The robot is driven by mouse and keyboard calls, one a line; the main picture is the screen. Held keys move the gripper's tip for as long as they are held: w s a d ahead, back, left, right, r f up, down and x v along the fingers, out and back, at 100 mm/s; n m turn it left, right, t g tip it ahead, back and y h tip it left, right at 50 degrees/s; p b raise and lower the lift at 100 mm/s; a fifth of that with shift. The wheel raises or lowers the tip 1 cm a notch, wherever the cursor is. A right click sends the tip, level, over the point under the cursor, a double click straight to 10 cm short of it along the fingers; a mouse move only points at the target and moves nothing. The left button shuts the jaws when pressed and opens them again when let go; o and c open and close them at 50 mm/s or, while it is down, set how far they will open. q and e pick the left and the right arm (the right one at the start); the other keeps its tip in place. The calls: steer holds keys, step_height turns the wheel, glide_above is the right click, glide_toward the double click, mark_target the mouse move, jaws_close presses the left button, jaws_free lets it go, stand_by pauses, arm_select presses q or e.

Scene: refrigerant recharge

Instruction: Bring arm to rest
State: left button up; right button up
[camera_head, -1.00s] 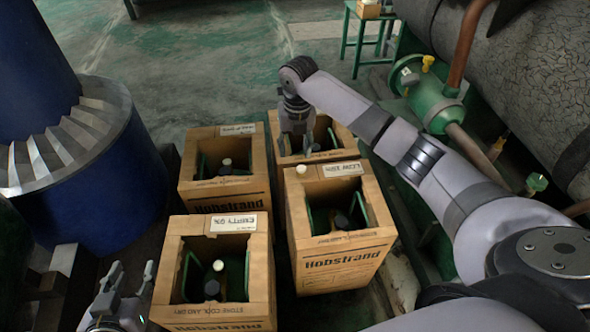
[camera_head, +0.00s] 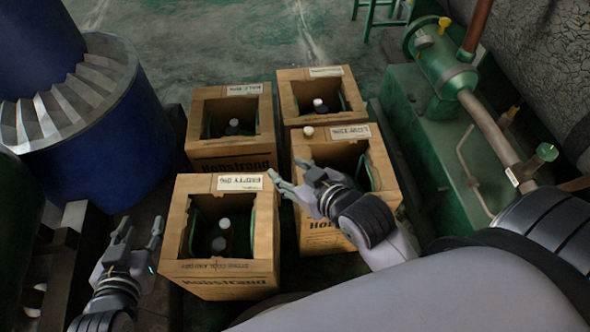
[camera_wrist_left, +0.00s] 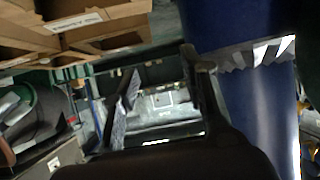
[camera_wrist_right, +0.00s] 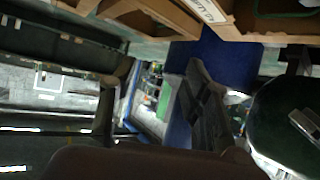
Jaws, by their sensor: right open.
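My right gripper (camera_head: 290,186) is open and empty above the front of the boxes, between the "EMPTY" box and the "LOW" box. Its fingers point left in the head view, and its spread fingers also show in the right wrist view (camera_wrist_right: 160,95). My left gripper (camera_head: 140,234) is open and empty at the lower left, beside the "EMPTY" box. Its parted fingers also show in the left wrist view (camera_wrist_left: 160,80).
Four-sided wooden boxes with bottles inside stand close together: the "EMPTY" box (camera_head: 177,215), the "LOW" box (camera_head: 388,165), and two behind. A blue drum-like machine (camera_head: 90,150) stands left. Green piping equipment (camera_head: 440,70) stands right. Open floor (camera_head: 230,35) lies behind.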

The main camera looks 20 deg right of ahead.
steer(key=shift+s+d+r+m, duration=0.25)
steer(key=shift+d+r+m, duration=0.05)
steer(key=shift+d+m, duration=0.1)
steer(key=shift+a, duration=0.1)
